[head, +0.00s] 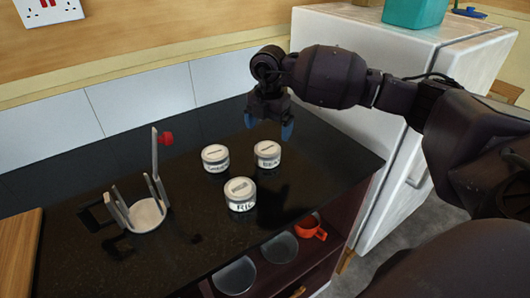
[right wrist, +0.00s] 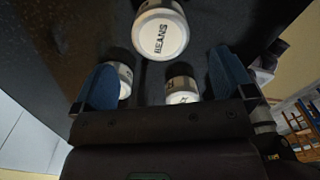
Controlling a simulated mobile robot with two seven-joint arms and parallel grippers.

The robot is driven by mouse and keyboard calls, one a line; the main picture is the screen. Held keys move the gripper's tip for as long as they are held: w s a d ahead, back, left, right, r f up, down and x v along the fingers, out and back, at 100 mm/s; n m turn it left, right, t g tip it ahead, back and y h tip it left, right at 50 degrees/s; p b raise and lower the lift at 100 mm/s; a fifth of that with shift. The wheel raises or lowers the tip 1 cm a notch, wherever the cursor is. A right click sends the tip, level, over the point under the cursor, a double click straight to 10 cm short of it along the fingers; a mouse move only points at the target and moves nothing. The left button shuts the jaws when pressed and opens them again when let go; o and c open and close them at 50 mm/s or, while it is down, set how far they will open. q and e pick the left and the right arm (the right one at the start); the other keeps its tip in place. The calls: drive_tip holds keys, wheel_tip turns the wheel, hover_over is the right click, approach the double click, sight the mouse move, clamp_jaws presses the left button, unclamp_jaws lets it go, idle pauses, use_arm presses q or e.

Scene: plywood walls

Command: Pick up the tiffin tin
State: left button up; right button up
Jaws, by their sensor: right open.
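Three short round silver tins with white labelled lids stand apart on the dark worktop. One reads "BEA" (head: 268,154) in the head view and "BEANS" in the right wrist view (right wrist: 160,32). One reads "RIC" (head: 240,194) in front; the third (head: 215,158) is at the left, its label hard to read. A metal tiffin frame (head: 148,213) with a round base, uprights and a red knob stands left of them. My right gripper (head: 268,124) is open and empty, blue fingertips down, above and behind the beans tin. My left gripper is not in view.
A white fridge (head: 385,75) with a teal container (head: 415,10) on top stands to the right. Below the worktop, an open shelf holds an orange mug (head: 308,228) and pale dishes (head: 280,248). A wooden board (head: 20,250) lies at far left. The worktop's back left is clear.

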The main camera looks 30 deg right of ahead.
sight(267, 148)
wheel_tip(267, 148, down, 4)
drive_tip(key=shift+r, duration=0.15)
drive_tip(key=shift+f, duration=0.35)
wheel_tip(267, 148, down, 5)
drive_tip(key=shift+s+a+r+b, duration=0.1)
drive_tip(key=shift+a+r+b, duration=0.05)
drive_tip(key=shift+b, duration=0.3)
drive_tip(key=c, duration=1)
drive_tip(key=shift+r, duration=0.1)
drive_tip(key=shift+r, duration=0.1)
drive_tip(key=shift+r, duration=0.35)
wheel_tip(267, 148, up, 19)
drive_tip(key=p, duration=0.2)
